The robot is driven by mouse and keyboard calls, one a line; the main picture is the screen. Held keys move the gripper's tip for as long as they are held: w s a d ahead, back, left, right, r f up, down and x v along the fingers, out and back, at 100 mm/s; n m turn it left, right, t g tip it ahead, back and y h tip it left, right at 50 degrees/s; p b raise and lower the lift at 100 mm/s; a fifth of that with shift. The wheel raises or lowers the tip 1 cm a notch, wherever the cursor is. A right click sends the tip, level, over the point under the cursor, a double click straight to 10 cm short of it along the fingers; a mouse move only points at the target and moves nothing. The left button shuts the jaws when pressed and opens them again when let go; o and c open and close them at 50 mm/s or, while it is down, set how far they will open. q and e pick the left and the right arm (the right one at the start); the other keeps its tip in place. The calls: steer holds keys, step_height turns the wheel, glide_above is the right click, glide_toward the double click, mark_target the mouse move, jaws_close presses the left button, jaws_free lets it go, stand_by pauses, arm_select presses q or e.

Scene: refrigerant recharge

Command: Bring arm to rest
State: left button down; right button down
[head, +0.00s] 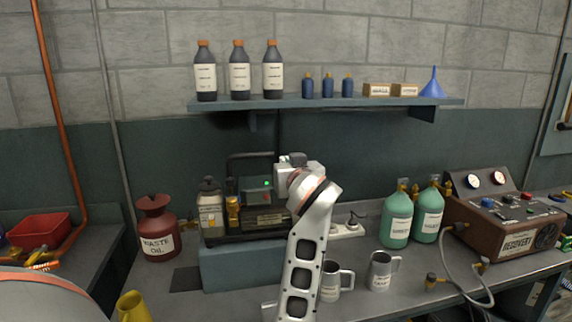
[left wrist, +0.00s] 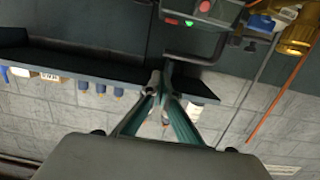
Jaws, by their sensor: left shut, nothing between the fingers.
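My left arm (head: 305,235) rises through the middle of the head view, its wrist in front of the vacuum pump (head: 255,190) with the green light. My left gripper (left wrist: 164,82) is shut and empty in the left wrist view, its teal fingers together below the shelf edge in that inverted picture. In the head view the wrist largely hides its fingertips. The pump's green and red lights also show at the top of the left wrist view (left wrist: 190,20). My right gripper is in neither view.
A wall shelf (head: 330,102) holds bottles, boxes and a funnel (head: 433,84). On the bench stand a waste oil can (head: 156,228), two mugs (head: 381,270), two green cylinders (head: 397,220) and a recovery unit (head: 510,222) with a hose. A red bin (head: 38,230) is at left.

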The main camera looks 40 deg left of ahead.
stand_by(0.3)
arm_select(q)
steer(key=s+d+f+m+t+h, duration=0.1)
steer(key=d+f+m+h, duration=0.25)
steer(key=f, duration=0.75)
steer(key=s+d+f+m+h, duration=0.1)
steer(key=d+f+m+h, duration=0.2)
steer(key=f, duration=0.9)
steer(key=s+d+f+m+t+h, duration=0.15)
steer(key=d+f+m, duration=0.3)
steer(key=f, duration=0.65)
steer(key=s+d+f+g+h, duration=0.1)
steer(key=s+d+f+h, duration=0.1)
steer(key=s+f, duration=0.5)
steer(key=s+d+f+m+g+h, duration=0.1)
steer(key=s+d+f+h, duration=0.1)
steer(key=s+d+f, duration=0.3)
steer(key=s+d+f+m+g+h, duration=0.1)
steer(key=s+d+f+h, duration=0.1)
steer(key=s+f, duration=0.8)
steer(key=s+d, duration=0.1)
steer(key=s, duration=0.3)
steer(key=shift+d+f, duration=0.15)
steer(key=shift+d, duration=0.15)
steer(key=shift+s+g, duration=0.1)
steer(key=shift+g, duration=0.15)
